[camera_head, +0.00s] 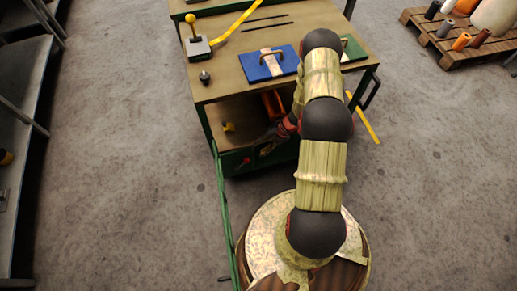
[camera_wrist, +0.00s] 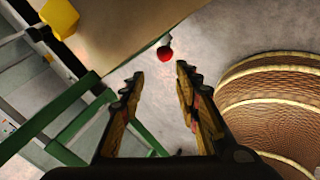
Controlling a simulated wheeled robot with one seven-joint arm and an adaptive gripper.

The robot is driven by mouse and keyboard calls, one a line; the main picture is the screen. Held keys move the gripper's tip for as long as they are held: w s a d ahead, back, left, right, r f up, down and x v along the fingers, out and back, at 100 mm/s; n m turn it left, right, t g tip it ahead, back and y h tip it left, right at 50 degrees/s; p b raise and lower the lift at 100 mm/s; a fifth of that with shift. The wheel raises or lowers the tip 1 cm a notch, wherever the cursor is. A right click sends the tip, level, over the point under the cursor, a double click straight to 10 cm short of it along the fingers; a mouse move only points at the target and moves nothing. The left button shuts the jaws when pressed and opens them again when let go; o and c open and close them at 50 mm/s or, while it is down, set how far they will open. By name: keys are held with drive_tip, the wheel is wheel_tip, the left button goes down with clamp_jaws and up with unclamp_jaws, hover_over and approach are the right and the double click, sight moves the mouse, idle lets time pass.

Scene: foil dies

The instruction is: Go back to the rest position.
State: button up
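My gripper (camera_head: 266,145) is at the front of the cart's lower shelf, below the tabletop; my arm hides part of the cart. In the wrist view my gripper (camera_wrist: 157,78) has its two fingers apart with nothing held between them. A red knob (camera_wrist: 165,53) on a thin rod shows just beyond the fingertips, apart from them as far as I can tell. A red knob (camera_head: 246,160) also shows at the shelf front in the head view.
The cart top (camera_head: 225,82) carries a blue die (camera_head: 255,71) with handle and foil strip, a green die (camera_head: 353,50) and a yellow-knobbed lever box (camera_head: 198,48). A yellow block (camera_wrist: 60,17) lies on the lower shelf. The floor (camera_head: 120,170) left is clear.

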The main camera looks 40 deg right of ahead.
idle(0.4)
drive_tip(key=s+a+r+n+g+y, duration=0.15)
drive_tip(key=s+a+r+n, duration=0.35)
drive_tip(key=n, duration=0.7)
drive_tip(key=s+a+r+n+t+h, duration=0.1)
drive_tip(key=s+a+r+n, duration=0.3)
drive_tip(key=r+n, duration=0.7)
drive_tip(key=s+a+r+n+t+h+p, duration=0.1)
drive_tip(key=s+a+r+n+h, duration=0.3)
drive_tip(key=r+n, duration=0.8)
drive_tip(key=s+a+r+n+t+h, duration=0.2)
drive_tip(key=r+n, duration=0.9)
drive_tip(key=r, duration=2.1)
drive_tip(key=s+a+h, duration=0.1)
drive_tip(key=s+a, duration=0.1)
drive_tip(key=s, duration=0.1)
drive_tip(key=shift+s+r+p, duration=0.15)
drive_tip(key=shift+r+p, duration=0.2)
